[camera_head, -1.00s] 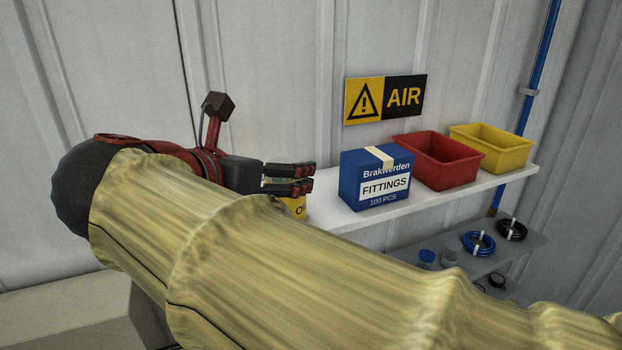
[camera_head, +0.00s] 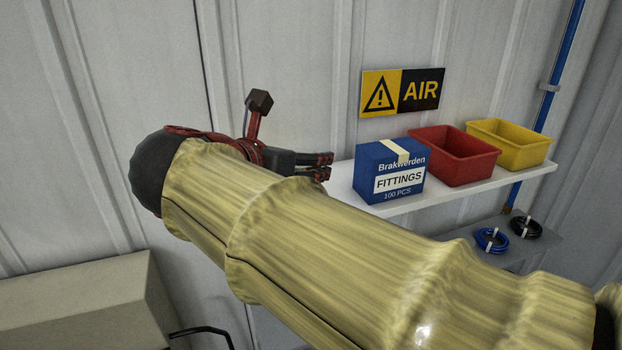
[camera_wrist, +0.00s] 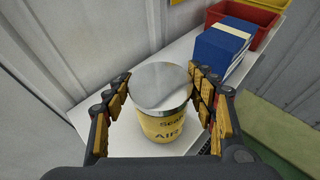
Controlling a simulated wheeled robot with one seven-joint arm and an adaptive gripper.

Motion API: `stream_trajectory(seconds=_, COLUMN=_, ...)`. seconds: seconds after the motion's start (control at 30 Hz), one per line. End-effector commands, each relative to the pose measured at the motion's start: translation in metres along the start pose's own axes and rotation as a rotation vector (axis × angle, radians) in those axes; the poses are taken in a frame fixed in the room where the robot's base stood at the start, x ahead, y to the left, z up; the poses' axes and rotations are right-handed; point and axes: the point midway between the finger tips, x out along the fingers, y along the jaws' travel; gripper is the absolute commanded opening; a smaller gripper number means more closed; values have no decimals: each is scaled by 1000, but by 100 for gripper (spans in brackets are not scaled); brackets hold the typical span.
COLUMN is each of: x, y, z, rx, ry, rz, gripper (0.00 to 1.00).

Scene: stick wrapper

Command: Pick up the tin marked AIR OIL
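The tin is a yellow can with a bare metal lid and dark lettering, partly readable as "AIR" (camera_wrist: 162,128). In the wrist view it stands upright on the white shelf, between the two fingers of my gripper (camera_wrist: 158,88). The fingers are spread on either side of it, with a narrow gap seeming to show at the left; I see no clear grip. In the head view my gripper (camera_head: 325,166) is at the shelf's left end, left of the blue box, and my sleeved arm hides the tin.
On the white shelf (camera_head: 408,205) stand a blue FITTINGS box (camera_head: 388,171), a red bin (camera_head: 455,155) and a yellow bin (camera_head: 510,144), all right of my gripper. A lower grey shelf (camera_head: 540,250) holds coiled hoses. A ribbed wall stands close behind.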

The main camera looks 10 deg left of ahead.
Motion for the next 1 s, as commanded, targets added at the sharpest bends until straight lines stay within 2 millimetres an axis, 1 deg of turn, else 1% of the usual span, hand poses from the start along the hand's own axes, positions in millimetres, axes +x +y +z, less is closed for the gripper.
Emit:
stream_trajectory(seconds=0.07, x=0, y=0, z=0, rx=0, ry=0, rz=0, gripper=50)
stream_trajectory(seconds=0.67, x=0, y=0, z=0, rx=0, ry=0, rz=0, gripper=16)
stream_trajectory(seconds=1.0, x=-1, y=0, z=3, rx=1, ry=-1, rz=0, gripper=15)
